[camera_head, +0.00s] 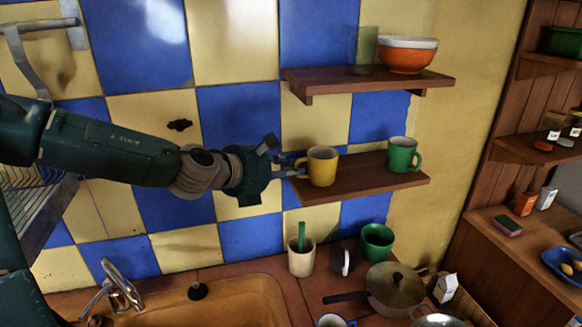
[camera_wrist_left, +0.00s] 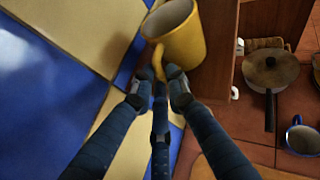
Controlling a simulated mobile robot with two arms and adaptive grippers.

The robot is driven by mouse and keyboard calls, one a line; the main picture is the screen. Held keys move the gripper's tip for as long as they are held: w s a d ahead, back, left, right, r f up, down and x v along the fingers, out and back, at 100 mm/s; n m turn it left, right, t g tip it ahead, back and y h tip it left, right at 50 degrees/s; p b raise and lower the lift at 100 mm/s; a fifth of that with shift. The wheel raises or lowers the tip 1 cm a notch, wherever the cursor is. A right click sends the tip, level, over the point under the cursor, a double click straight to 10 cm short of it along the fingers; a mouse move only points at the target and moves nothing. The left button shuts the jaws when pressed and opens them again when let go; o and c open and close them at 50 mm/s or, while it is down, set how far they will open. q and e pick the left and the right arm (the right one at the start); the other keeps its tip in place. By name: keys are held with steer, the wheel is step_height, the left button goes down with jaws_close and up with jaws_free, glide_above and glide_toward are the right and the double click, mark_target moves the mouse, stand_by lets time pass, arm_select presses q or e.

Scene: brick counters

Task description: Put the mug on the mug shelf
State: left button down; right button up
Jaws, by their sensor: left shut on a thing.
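The yellow mug (camera_head: 323,168) is upright at the left end of the lower wall shelf (camera_head: 375,180), the one with a green mug (camera_head: 403,154) at its right end. I cannot tell whether the yellow mug's base touches the board or is just above it. My left gripper (camera_head: 291,168) comes from the left and is shut on the mug's handle. In the left wrist view the gripper fingers (camera_wrist_left: 159,90) close around the handle below the mug's body (camera_wrist_left: 178,42), beside the shelf's edge (camera_wrist_left: 214,75). My right gripper is out of view.
An upper shelf (camera_head: 365,80) holds a glass (camera_head: 362,50) and an orange bowl (camera_head: 408,55). Below stand a cream cup (camera_head: 301,258), a green pot (camera_head: 377,241) and a lidded pan (camera_head: 392,285) beside the sink (camera_head: 215,305). Shelf space between the two mugs is clear.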

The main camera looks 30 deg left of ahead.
arm_select(q)
steer(key=shift+s+f, duration=0.1)
steer(key=shift+s, duration=0.05)
steer(key=c, duration=1.7)
jaws_free()
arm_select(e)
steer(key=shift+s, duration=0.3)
arm_select(q)
steer(key=shift+s+r, duration=0.1)
steer(key=shift+r, duration=0.1)
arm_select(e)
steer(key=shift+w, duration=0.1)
arm_select(q)
steer(key=shift+b+v, duration=1.6)
steer(key=shift+v, duration=4.35)
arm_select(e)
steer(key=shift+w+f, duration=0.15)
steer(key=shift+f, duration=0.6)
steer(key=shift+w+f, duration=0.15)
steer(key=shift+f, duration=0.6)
